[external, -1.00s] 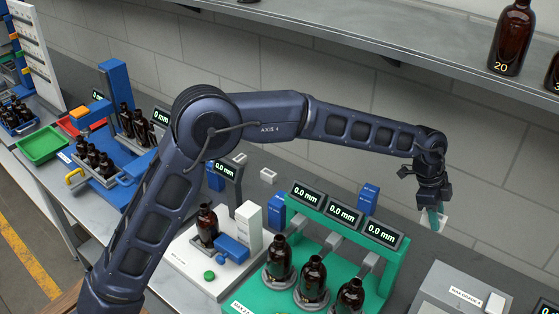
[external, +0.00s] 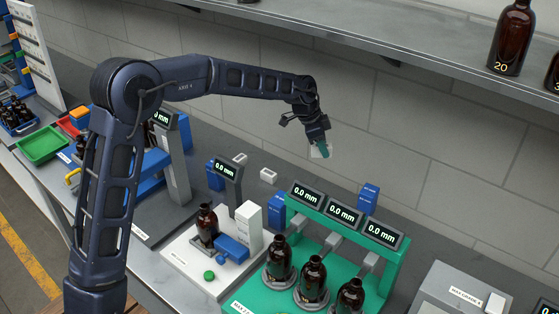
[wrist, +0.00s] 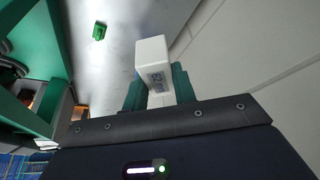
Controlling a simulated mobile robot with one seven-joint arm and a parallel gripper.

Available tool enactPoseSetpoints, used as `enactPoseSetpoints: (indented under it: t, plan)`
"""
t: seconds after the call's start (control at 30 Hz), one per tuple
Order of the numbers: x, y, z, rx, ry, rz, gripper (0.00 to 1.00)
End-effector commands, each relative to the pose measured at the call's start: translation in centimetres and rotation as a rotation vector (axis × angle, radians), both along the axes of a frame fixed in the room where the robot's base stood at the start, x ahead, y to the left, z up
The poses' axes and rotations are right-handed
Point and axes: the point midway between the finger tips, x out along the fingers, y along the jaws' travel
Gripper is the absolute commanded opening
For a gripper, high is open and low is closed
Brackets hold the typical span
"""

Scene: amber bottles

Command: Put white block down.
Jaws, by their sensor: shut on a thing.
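The white block (wrist: 151,55) sits between the teal fingers of my gripper (wrist: 158,88) in the wrist view. It has a small dark printed label on one face. In the external view my gripper (external: 323,150) is shut on the white block (external: 316,153), up in the air in front of the wall and behind the green gauge stand (external: 307,213). The fingers hide part of the block there.
Blue boxes (external: 369,197) (external: 277,211) stand near the green stand, which bears several amber bottles (external: 279,258). A shelf (external: 420,52) with bottles runs above.

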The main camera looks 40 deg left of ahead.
Motion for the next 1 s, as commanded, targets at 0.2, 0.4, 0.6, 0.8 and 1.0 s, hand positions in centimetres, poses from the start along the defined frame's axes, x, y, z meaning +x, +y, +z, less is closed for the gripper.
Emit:
enactPoseSetpoints:
  t: [0.2,0.4,0.6,0.8,1.0]
  plan:
    - [-0.8,6.2,0.0,0.000,-0.001,0.100,0.03]
    - [-1.1,8.1,-0.5,0.000,0.001,0.131,0.03]
    - [-1.2,8.2,-3.9,-0.001,0.003,0.133,0.03]
    - [-1.2,8.2,-8.3,0.000,0.004,0.131,0.03]
    - [-1.2,8.1,-12.5,-0.001,0.002,0.131,0.03]
